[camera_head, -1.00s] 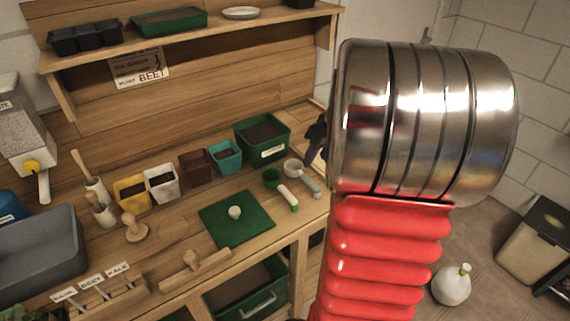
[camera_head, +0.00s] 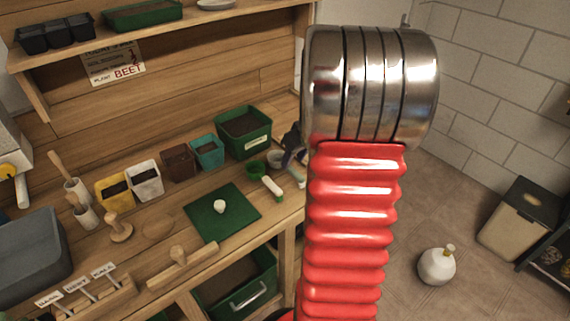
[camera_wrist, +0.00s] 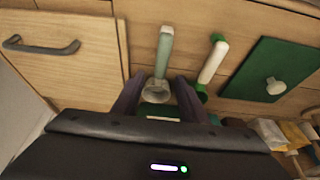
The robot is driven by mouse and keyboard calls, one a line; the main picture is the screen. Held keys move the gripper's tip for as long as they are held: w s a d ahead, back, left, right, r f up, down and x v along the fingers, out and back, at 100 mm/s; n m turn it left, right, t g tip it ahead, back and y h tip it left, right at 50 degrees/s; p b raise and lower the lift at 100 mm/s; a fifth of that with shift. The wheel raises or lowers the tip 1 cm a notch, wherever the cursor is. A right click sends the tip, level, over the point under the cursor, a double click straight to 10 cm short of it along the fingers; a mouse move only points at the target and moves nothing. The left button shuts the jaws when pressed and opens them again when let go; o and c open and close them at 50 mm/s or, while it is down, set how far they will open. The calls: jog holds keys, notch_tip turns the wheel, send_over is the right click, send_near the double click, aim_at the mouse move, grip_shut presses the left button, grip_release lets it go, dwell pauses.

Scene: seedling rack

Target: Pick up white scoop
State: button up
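The white scoop (camera_head: 274,158) lies at the right end of the wooden bench in the head view, its pale green handle pointing to the front right. In the wrist view the white scoop (camera_wrist: 164,52) lies between my fingers' lines, handle pointing away and bowl partly hidden low between them. My gripper (camera_wrist: 160,78) is open and empty, with dark fingers on either side of the scoop. In the head view my gripper (camera_head: 292,142) is just behind the scoop, partly hidden by my arm. I cannot tell its height above the bench.
A green scoop (camera_head: 256,168) with a white handle lies close beside the white one, near a finger in the wrist view. A large green planter (camera_head: 243,131) stands behind. A green mat (camera_head: 203,222) with a white knob lies left. The bench's right edge is close.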

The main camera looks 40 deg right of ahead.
aim_at(290, 167)
jog(key=shift+w+f, duration=0.2)
jog(key=shift+f, duration=0.3)
jog(key=shift+f, duration=0.1)
jog(key=shift+x, duration=2.55)
jog(key=shift+s, duration=0.1)
jog(key=shift+c, duration=0.3)
grip_shut()
